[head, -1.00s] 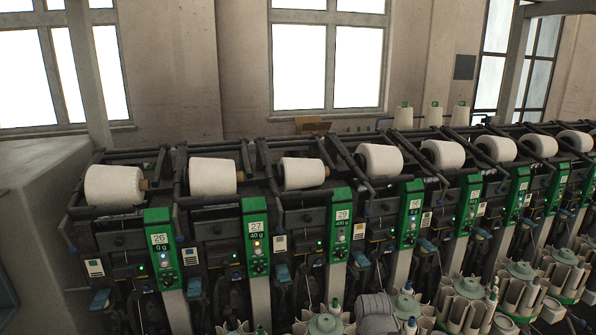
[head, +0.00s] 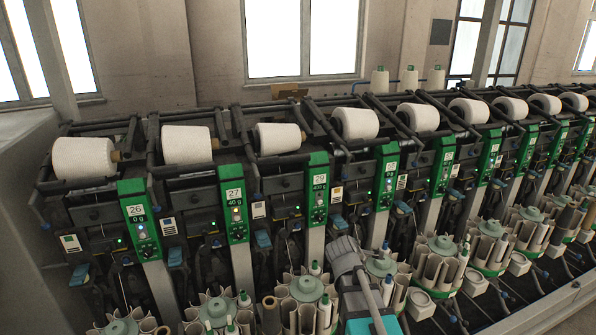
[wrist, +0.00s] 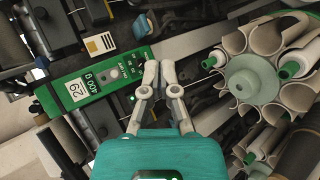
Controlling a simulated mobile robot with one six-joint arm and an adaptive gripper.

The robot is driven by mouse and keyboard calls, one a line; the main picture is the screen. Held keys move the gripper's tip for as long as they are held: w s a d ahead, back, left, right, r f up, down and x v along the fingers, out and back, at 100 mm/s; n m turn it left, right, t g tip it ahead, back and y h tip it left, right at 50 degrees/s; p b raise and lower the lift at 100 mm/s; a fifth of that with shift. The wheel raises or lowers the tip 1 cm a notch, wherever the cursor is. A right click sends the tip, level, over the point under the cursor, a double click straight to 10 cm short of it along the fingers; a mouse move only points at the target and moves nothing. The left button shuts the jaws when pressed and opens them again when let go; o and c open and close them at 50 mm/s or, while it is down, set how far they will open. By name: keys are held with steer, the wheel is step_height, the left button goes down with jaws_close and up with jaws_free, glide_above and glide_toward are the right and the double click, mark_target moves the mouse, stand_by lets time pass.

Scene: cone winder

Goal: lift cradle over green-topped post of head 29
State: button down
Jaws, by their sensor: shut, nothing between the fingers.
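Head 29 has a green-topped post (head: 318,188) with its number label, right of a white cone (head: 278,138) in the head view. Dark cradle bars (head: 240,132) stand around that cone; whether the cradle is raised or lowered is hard to tell. In the wrist view the green panel of head 29 (wrist: 92,92) lies left of my gripper (wrist: 161,68). My gripper is shut and empty, its fingertips beside the panel's end; I cannot tell whether they touch it. The cradle is not clearly in the wrist view. In the head view my fingertips are not clearly visible.
Posts 26 (head: 138,215) and 27 (head: 234,205) stand to the left, with more heads to the right. A round bobbin magazine (wrist: 252,78) is close right of my gripper in the wrist view. Several such magazines line the front. Open space lies above the cones.

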steer(key=w+a+r+n+t+y, duration=0.4)
steer(key=w+a+r+n, duration=0.1)
steer(key=n, duration=0.7)
steer(key=w+a+r+n+t+y, duration=0.4)
steer(key=w+a+r+n+y, duration=0.1)
steer(key=n, duration=0.8)
steer(key=shift+w+a+r+b, duration=0.25)
steer(key=shift+a+r+b, duration=0.15)
steer(key=shift+a+r, duration=0.5)
steer(key=shift+w, duration=0.15)
steer(key=w+a+r+p, duration=0.2)
steer(key=w+r+p, duration=0.3)
steer(key=w, duration=0.4)
steer(key=shift+w+a, duration=0.25)
steer(key=shift+w, duration=0.15)
steer(key=shift+r, duration=0.1)
